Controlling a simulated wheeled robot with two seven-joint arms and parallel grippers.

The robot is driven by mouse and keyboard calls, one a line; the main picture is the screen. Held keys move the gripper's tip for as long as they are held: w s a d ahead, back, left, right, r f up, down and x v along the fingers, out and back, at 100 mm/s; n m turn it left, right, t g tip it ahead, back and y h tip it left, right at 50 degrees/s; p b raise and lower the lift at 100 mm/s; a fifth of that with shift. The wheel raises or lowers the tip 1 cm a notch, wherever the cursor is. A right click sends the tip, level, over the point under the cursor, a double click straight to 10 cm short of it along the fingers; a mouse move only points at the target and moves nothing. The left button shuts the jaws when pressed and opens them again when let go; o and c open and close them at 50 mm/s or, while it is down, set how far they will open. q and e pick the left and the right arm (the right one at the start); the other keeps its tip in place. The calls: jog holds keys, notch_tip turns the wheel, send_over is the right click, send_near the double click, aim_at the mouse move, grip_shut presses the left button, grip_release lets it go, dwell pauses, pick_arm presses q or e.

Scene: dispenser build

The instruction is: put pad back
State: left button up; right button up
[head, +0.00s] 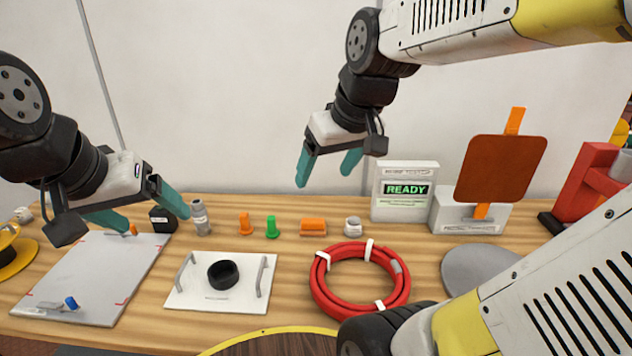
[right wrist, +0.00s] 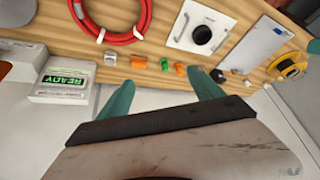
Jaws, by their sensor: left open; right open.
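A rust-brown square pad (head: 500,168) with rounded corners shows at the right in the head view. Orange handle pieces (head: 515,121) stick out above and below it. It stands upright, slightly tilted, at a white labelled box (head: 448,215); how it meets the box is hard to tell. My right gripper (head: 327,172) is open and empty, in the air left of the READY box and well away from the pad. It is also open in the right wrist view (right wrist: 163,90). My left gripper (head: 145,207) is open and empty above the back of the white board.
The READY display box (head: 405,192) stands beside the pad's box. A red hose coil (head: 360,283), a white tray (head: 190,292) with a black ring, a white board (head: 92,275), a grey disc (head: 480,268) and several small parts lie on the wooden table (head: 285,255).

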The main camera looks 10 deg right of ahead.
jog(key=s, duration=0.2)
jog(key=s+m, duration=0.1)
jog(key=s+a+m+t, duration=0.1)
jog(key=s, duration=0.1)
jog(key=shift+s+f, duration=0.3)
jog(key=shift+f, duration=0.1)
dwell(0.8)
